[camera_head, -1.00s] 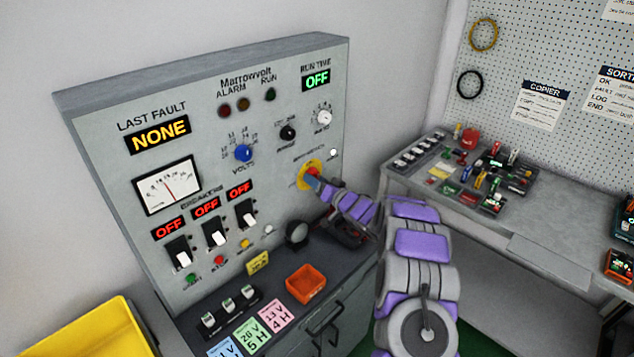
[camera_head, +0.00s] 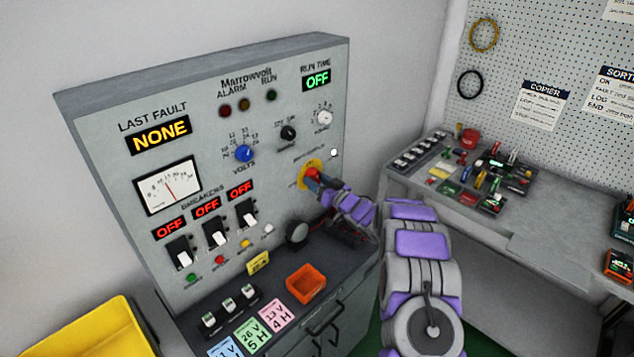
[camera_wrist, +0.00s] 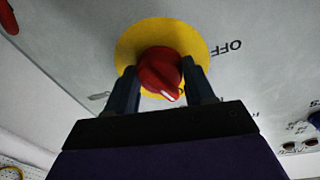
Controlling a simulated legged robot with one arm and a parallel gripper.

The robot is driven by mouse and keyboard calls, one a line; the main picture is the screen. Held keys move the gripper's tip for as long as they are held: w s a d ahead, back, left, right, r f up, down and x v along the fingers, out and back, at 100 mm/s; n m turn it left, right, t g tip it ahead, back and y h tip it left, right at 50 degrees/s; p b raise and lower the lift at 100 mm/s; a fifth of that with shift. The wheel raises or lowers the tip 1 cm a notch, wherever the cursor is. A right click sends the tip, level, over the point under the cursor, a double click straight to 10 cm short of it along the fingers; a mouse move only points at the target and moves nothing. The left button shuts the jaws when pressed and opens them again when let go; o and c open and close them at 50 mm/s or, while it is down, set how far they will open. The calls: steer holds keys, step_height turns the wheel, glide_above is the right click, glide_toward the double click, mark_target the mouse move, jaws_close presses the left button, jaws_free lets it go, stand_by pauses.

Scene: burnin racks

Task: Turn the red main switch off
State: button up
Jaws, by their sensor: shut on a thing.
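The red main switch (camera_wrist: 160,72) is a rotary knob on a round yellow plate (camera_wrist: 133,45) on the grey panel. In the wrist view its white pointer mark is toward the bottom right, and the word OFF is printed at the upper right of the plate. My gripper (camera_wrist: 158,82) has one dark finger on each side of the knob and is shut on it. In the head view the red switch (camera_head: 313,172) shows at the panel's right side, partly hidden by my gripper (camera_head: 316,178).
The panel (camera_head: 110,110) carries a meter, a blue volts knob (camera_head: 243,153) and breaker switches with OFF displays. An orange tray (camera_head: 306,284) sits on the ledge below. A workbench (camera_head: 500,230) with small parts stands to the right, and a yellow bin (camera_head: 100,335) at the lower left.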

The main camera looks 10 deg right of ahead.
steer(key=n, duration=0.3)
steer(key=shift+d+f, duration=0.15)
steer(key=shift+d, duration=0.05)
steer(key=n+b, duration=0.2)
steer(key=n, duration=0.1)
steer(key=shift+w+n+y, duration=0.15)
steer(key=shift+n+y, duration=0.25)
steer(key=n+b, duration=0.2)
steer(key=n, duration=0.1)
steer(key=shift+d+f+n, duration=0.1)
steer(key=shift+d+n, duration=0.05)
steer(key=shift+n, duration=0.25)
steer(key=shift+n+y+b, duration=0.5)
steer(key=shift+n+b, duration=0.65)
steer(key=shift+n, duration=0.95)
steer(key=o, duration=1)
steer(key=shift+w, duration=0.1)
